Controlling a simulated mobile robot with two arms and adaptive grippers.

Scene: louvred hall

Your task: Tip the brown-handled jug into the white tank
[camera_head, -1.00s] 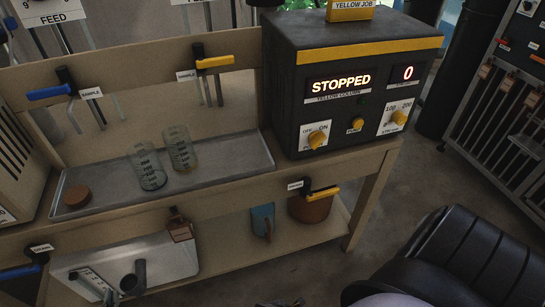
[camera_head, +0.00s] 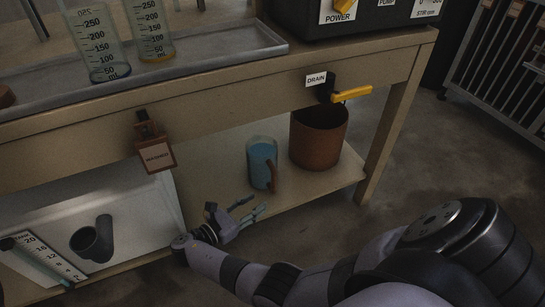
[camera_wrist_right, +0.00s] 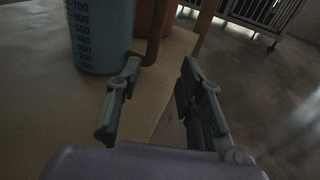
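The jug (camera_head: 262,160) is clear with blue inside and a brown handle (camera_head: 274,177). It stands upright on the low shelf, and shows with its scale marks in the right wrist view (camera_wrist_right: 100,40). My right gripper (camera_head: 252,206) is in front of the jug, low over the shelf edge. In the right wrist view its fingers (camera_wrist_right: 160,68) are apart with nothing between them; the handle is just beyond them. The white tank (camera_head: 158,228) is at lower left, with a dark pipe and a scale on it, and is cut off by the frame. My left gripper is out of view.
A brown pot (camera_head: 312,150) stands right of the jug under the yellow drain valve (camera_head: 351,95). A brown tag (camera_head: 156,156) hangs from the bench front. Two measuring beakers stand on the grey tray (camera_head: 225,50) above. The floor at right is open.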

